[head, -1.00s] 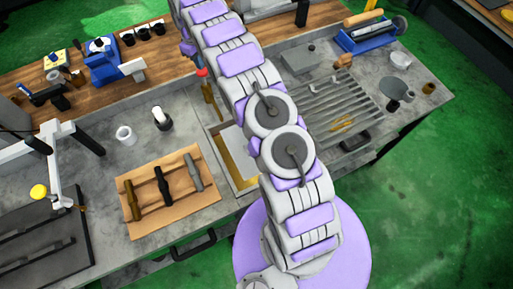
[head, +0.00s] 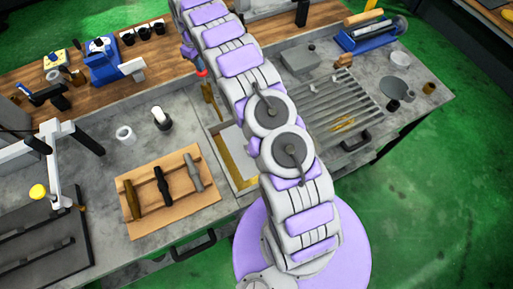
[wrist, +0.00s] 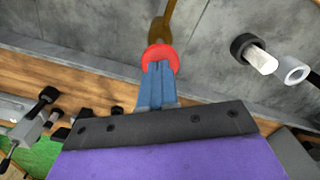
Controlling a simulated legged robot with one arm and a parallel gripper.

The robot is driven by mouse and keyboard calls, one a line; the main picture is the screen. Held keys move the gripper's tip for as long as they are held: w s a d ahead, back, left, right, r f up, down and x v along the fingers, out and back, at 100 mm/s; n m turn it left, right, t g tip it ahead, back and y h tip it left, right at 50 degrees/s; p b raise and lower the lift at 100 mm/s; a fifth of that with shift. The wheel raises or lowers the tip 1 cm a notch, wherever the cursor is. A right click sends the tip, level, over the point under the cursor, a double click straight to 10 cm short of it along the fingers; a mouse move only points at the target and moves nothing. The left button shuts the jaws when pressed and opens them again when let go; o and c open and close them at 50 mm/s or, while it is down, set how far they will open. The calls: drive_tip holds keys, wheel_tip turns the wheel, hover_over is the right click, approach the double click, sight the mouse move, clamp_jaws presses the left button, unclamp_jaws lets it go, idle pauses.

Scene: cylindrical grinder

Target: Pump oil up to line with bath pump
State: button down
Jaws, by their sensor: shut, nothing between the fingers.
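The bath pump shows in the head view as a red knob (head: 202,73) on a brass body (head: 208,93), beside the bath. In the wrist view the red knob (wrist: 158,54) is just beyond my fingertips, with the brass part (wrist: 180,22) behind it. My gripper (wrist: 159,66) is shut and empty, its blue fingers together and overlapping the knob; whether they press on it I cannot tell. The rectangular bath (head: 239,191) has yellow-brown oil along its left and lower parts. My arm hides its right side, and I cannot make out a level line.
A wooden board (head: 177,222) with several dark tools lies left of the bath. A slatted grate (head: 335,110) lies right of my arm. A wooden shelf (head: 150,83) runs behind.

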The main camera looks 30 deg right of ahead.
drive_tip(key=shift+s+f+b, duration=0.1)
drive_tip(key=shift+f+b, duration=0.25)
drive_tip(key=shift+f, duration=1.65)
drive_tip(key=shift+r, duration=0.1)
drive_tip(key=shift+r+p, duration=0.4)
drive_tip(key=shift+r, duration=2.2)
drive_tip(key=shift+r, duration=0.1)
drive_tip(key=shift+r+p, duration=0.6)
drive_tip(key=shift+r, duration=1.9)
